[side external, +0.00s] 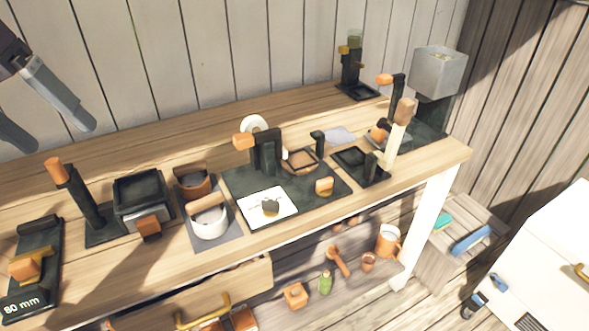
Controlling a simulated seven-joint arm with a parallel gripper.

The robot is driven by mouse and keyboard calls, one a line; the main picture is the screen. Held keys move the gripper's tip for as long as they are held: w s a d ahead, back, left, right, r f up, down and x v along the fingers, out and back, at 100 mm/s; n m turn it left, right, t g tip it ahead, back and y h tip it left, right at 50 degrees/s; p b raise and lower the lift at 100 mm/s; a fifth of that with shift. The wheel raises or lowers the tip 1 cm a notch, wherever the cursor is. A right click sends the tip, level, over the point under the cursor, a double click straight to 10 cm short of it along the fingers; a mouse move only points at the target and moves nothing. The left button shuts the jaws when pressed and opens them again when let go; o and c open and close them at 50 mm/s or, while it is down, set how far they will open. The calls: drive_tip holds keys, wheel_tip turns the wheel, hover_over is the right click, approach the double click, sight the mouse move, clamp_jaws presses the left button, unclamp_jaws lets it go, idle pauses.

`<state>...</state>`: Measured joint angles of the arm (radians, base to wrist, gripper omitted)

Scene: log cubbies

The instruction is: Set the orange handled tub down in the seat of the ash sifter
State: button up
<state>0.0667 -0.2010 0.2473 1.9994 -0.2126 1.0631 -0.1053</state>
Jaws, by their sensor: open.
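An orange-brown round tub (197,190) with a dark handle stands upright on a grey mat (228,240), left of the bench's middle. Just in front of it is a white tub (210,224) with a brown handle. I cannot tell for sure which fixture is the ash sifter. One candidate is the dark fixture (266,152) with an orange knob, whose dark base has a round brown-rimmed part (300,161). Another is the dark square frame (139,188) beside an orange-topped lever. My gripper (57,137) is open and empty at the upper left, above the bench and away from the tub.
A dark device (33,265) marked 80 mm sits at the bench's left end. A white plate (267,207) lies right of the tubs. Tall posts and a grey box (438,72) stand at the right end. The bench's back left strip is clear.

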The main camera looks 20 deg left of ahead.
drive_tip(key=w+a+f+n+g, duration=0.1)
drive_tip(key=w+f+n, duration=0.1)
drive_tip(key=w, duration=0.5)
drive_tip(key=w+a+f+n, duration=0.1)
drive_tip(key=w+a, duration=0.1)
drive_tip(key=w, duration=0.5)
drive_tip(key=n+g+y, duration=0.1)
drive_tip(key=g+y, duration=0.1)
drive_tip(key=g, duration=0.1)
hover_over(189, 165)
drive_tip(key=f, duration=1.6)
drive_tip(key=shift+w+a+f, duration=0.2)
drive_tip(key=shift+w+f, duration=0.15)
drive_tip(key=shift+f, duration=0.05)
drive_tip(key=f, duration=1.2)
drive_tip(key=shift+s+d+f, duration=0.15)
drive_tip(key=shift+s+d, duration=0.05)
drive_tip(key=shift+s, duration=0.15)
drive_tip(key=c, duration=1.4)
wheel_tip(189, 165, up, 10)
drive_tip(key=shift+a+f, duration=0.1)
drive_tip(key=shift+f, duration=0.1)
drive_tip(key=shift+s+a+r+t, duration=0.35)
drive_tip(key=shift+a+r, duration=0.2)
drive_tip(key=shift+r, duration=0.2)
drive_tip(key=s+a+r, duration=0.4)
drive_tip(key=s+a, duration=0.2)
drive_tip(key=s, duration=0.3)
drive_tip(key=shift+s+r+n, duration=0.35)
drive_tip(key=shift+r+n, duration=0.05)
